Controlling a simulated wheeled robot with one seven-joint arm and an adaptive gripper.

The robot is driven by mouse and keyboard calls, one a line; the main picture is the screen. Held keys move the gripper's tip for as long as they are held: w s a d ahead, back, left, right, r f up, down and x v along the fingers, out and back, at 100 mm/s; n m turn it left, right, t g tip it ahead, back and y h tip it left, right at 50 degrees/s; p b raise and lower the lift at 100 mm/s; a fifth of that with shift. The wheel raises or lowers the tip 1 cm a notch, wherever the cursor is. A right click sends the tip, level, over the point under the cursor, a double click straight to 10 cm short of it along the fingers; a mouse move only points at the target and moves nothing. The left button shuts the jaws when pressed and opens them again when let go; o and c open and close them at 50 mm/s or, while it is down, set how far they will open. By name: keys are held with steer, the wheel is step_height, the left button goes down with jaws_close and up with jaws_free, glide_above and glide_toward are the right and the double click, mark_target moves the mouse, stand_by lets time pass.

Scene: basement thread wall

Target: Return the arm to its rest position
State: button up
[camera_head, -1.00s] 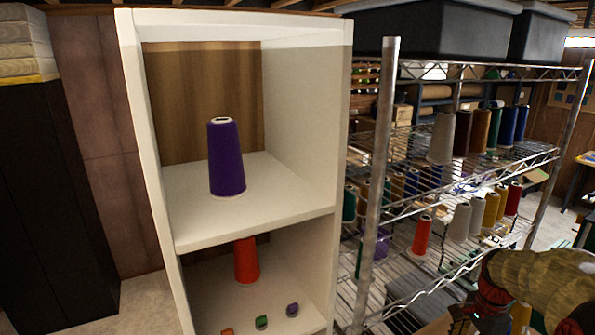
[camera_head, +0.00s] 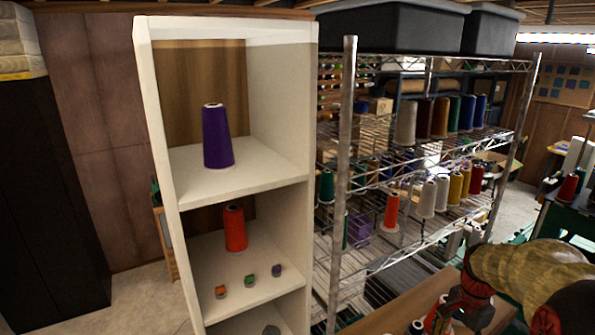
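My arm (camera_head: 530,275) is folded at the lower right of the head view, in front of the wire rack. Its red and black end with my gripper (camera_head: 450,308) is near the bottom edge, pointing down and left. The fingers are small and dark, so I cannot tell whether they are open or shut. No held object can be made out. A purple thread cone (camera_head: 217,137) stands upright on the upper board of the white shelf unit (camera_head: 282,190), well away from my gripper.
A red cone (camera_head: 235,228) and small orange, green and purple spools stand one board lower. A wire rack (camera_head: 345,180) with many cones stands to the right. A cardboard-coloured surface (camera_head: 395,308) and more cones lie near my gripper. Bare floor (camera_head: 140,305) shows at left.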

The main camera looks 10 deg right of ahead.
steer(key=s+a+f+n+t+b, duration=0.1)
steer(key=s+a+n+b, duration=0.3)
steer(key=a, duration=0.5)
steer(key=s+a+f+n+t+b, duration=0.2)
steer(key=s+a+n+b, duration=0.3)
steer(key=a+b, duration=0.3)
steer(key=s+a+f+n+t+b, duration=0.1)
steer(key=s+a+n+t+b, duration=0.1)
steer(key=s+a+n+b, duration=0.3)
steer(key=a+n+b, duration=0.1)
steer(key=a+b, duration=0.1)
steer(key=a, duration=0.2)
steer(key=shift+s+a+f+n+t, duration=0.2)
steer(key=shift+a+f+n+t, duration=0.1)
steer(key=shift+f+n+t, duration=0.1)
steer(key=shift+a, duration=0.1)
